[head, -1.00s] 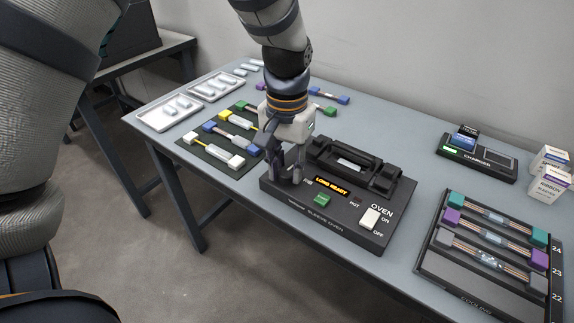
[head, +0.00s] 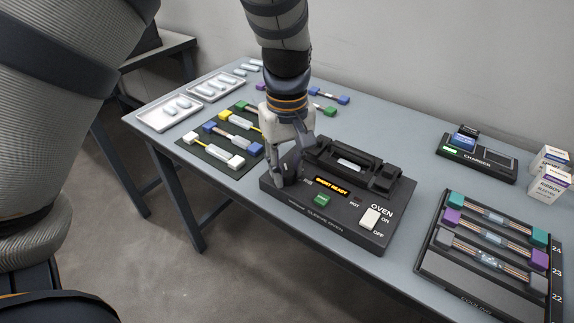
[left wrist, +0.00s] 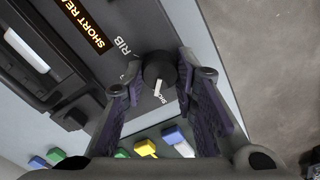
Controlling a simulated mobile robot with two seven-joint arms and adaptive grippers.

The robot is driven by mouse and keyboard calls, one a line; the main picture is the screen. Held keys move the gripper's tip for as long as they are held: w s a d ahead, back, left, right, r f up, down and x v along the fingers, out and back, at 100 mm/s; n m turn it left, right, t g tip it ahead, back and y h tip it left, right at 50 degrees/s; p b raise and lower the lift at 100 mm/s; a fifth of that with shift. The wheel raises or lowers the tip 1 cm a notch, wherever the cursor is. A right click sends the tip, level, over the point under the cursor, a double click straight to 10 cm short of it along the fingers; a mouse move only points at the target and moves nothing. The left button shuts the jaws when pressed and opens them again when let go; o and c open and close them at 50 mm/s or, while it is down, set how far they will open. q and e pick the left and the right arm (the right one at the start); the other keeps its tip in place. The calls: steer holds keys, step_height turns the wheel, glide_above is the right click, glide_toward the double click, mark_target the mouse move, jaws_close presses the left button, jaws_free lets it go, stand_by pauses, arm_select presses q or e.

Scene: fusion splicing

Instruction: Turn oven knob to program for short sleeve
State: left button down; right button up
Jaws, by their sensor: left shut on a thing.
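The black sleeve oven (head: 325,225) sits on the table, and its amber display (head: 331,187) reads "SHORT READY". My left gripper (head: 281,183) is over the left end of the oven and hides the knob in the head view. In the left wrist view the round dark knob (left wrist: 159,70) with a white pointer lies between the two fingertips (left wrist: 157,82), and the fingers are shut on it. The pointer is directed toward a partly hidden label. The display also shows in the left wrist view (left wrist: 86,22). My right gripper is not in view.
A green button (head: 322,200) and a white on/off switch (head: 370,218) are on the oven's front. A dark mat (head: 196,156) with several splices lies left of the oven. A charger (head: 477,160) and a cooling rack (head: 460,290) stand to the right.

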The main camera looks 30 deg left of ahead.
mark_target(286, 172)
arm_select(q)
steer(key=shift+n, duration=0.9)
steer(key=c, duration=1.3)
jaws_free()
step_height(286, 172, up, 12)
